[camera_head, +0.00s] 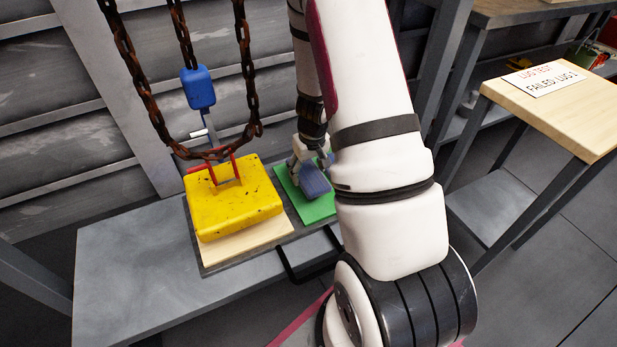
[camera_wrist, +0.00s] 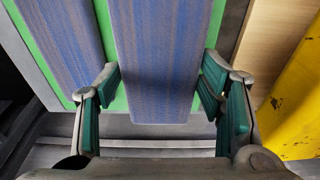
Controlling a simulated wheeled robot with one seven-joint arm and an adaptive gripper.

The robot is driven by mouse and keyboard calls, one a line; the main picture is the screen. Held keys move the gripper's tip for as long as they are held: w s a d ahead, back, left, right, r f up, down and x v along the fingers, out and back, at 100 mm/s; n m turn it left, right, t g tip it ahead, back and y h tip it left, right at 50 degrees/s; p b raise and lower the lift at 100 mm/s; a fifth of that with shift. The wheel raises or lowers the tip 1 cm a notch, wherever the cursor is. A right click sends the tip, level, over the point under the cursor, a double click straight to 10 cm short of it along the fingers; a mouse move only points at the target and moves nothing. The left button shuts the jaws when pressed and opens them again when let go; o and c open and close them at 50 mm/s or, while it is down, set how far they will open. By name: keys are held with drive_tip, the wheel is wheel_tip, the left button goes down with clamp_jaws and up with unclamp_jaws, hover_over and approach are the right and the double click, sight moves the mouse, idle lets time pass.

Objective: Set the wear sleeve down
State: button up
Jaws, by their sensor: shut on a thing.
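My gripper (camera_head: 310,164) is low over the green mat (camera_head: 322,210), with its fingers on both sides of a blue-purple woven wear sleeve (camera_head: 315,183). In the wrist view the held sleeve (camera_wrist: 160,62) runs lengthwise between the green-padded fingers (camera_wrist: 160,92). A second strip of the same woven material (camera_wrist: 62,35) lies to its left over the green mat (camera_wrist: 112,97). Whether the held sleeve touches the mat cannot be told. My arm hides part of the mat in the head view.
A yellow block (camera_head: 235,200) sits on a wooden board (camera_head: 245,240) left of the mat, under rusty chains (camera_head: 130,60) with a blue piece (camera_head: 198,88). A black handle (camera_head: 300,275) is at the front. A wooden table (camera_head: 560,120) with a sign (camera_head: 545,78) stands right.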

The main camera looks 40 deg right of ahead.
sight(309, 173)
drive_tip(key=shift+f+b, duration=0.9)
drive_tip(key=shift+f, duration=0.8)
drive_tip(key=shift+f, duration=0.15)
drive_tip(key=o, duration=1.2)
